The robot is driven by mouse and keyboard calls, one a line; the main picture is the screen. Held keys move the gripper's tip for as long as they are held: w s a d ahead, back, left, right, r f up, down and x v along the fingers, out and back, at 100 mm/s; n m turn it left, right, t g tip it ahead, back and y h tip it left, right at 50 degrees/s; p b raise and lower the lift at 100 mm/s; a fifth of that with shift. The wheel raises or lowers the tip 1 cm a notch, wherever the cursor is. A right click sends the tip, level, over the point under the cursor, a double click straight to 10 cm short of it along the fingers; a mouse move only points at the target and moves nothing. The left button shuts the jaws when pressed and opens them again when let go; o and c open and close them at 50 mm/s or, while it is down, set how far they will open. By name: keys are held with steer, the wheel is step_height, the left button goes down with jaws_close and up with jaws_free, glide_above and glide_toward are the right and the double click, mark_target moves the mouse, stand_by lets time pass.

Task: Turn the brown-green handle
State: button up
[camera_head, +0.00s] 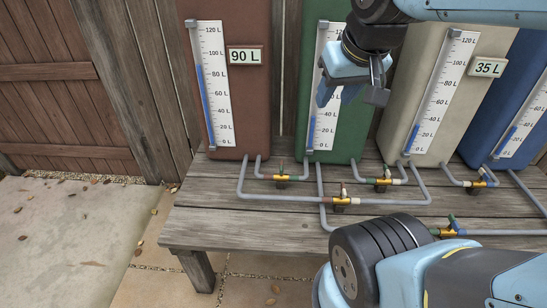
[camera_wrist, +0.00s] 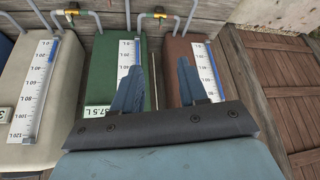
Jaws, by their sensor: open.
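The valve between the brown and green tanks (camera_head: 282,178) sits on the grey pipe low in front of them, with a small upright handle whose colours are hard to make out. A valve between the same tanks shows in the wrist view (camera_wrist: 157,14), which is upside down. The brown tank (camera_head: 258,105) carries a 90 L sign. The green tank (camera_head: 300,60) is partly hidden by my arm. My gripper (camera_head: 340,97) is open and empty in front of the green tank's upper part, above and apart from the valve. Both blue fingers show spread in the wrist view (camera_wrist: 160,65).
A beige tank (camera_head: 430,110) with a 35 L sign and a blue tank (camera_head: 525,90) stand to the right. Other valves (camera_head: 341,200) sit on the pipes over the wooden bench (camera_head: 215,228).

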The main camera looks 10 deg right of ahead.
steer(key=w+f+g, duration=0.1)
steer(key=w+f, duration=0.1)
steer(key=w, duration=0.9)
steer(key=m+g, duration=0.3)
glide_above(281, 169)
steer(key=s, duration=0.2)
step_height(281, 169, down, 20)
steer(key=w+f+g, duration=0.1)
steer(key=w+f, duration=0.1)
steer(key=f, duration=0.5)
steer(key=w+f+g, duration=0.1)
steer(key=w+f, duration=0.2)
steer(key=f, duration=0.3)
steer(key=shift+m, duration=0.3)
steer(key=f, duration=1)
steer(key=d+f, duration=0.1)
steer(key=f, duration=0.4)
